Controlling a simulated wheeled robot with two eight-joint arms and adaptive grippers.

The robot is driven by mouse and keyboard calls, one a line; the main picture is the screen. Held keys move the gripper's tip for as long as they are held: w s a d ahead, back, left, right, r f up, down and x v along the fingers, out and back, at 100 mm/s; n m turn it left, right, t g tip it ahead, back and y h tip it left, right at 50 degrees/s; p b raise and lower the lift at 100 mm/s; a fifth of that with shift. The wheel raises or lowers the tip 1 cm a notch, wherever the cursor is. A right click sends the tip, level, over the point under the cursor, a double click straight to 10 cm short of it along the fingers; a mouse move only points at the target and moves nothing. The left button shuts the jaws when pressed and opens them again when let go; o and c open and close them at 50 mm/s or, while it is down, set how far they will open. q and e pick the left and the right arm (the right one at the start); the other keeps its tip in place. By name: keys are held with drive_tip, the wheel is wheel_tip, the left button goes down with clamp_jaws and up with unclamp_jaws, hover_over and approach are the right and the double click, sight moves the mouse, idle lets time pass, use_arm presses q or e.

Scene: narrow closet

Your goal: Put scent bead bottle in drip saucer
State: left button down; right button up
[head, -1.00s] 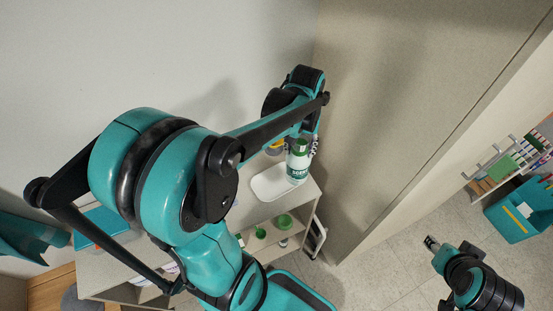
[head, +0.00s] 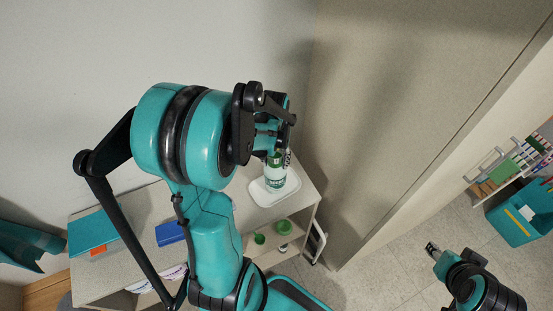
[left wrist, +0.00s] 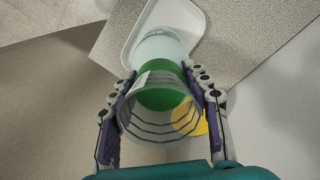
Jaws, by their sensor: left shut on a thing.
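The scent bead bottle (head: 275,180) is white with green and a label, upright over the white drip saucer (head: 260,196) on the shelf top. My left gripper (head: 284,157) is shut on the bottle's upper part. In the left wrist view, the bottle's pale body (left wrist: 160,50) and green part (left wrist: 163,88) show below a clear, ridged top between the fingers (left wrist: 165,105). The saucer (left wrist: 128,28) lies beyond it. I cannot tell whether the bottle's base touches the saucer. My right gripper (head: 432,247) hangs low at the right, its fingers too small to read.
Blue items (head: 170,233) and a teal folder (head: 93,230) lie on the shelf top to the left. Green dishes (head: 283,227) stand on the shelf below. A tall beige panel (head: 410,110) rises close on the right. A teal bin (head: 517,213) stands far right.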

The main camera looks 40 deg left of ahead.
use_arm(q)
drive_tip(key=shift+f, duration=0.1)
drive_tip(key=c, duration=0.7)
unclamp_jaws()
drive_tip(key=shift+w+f, duration=0.1)
drive_tip(key=shift+c, duration=0.2)
drive_tip(key=shift+r, duration=0.2)
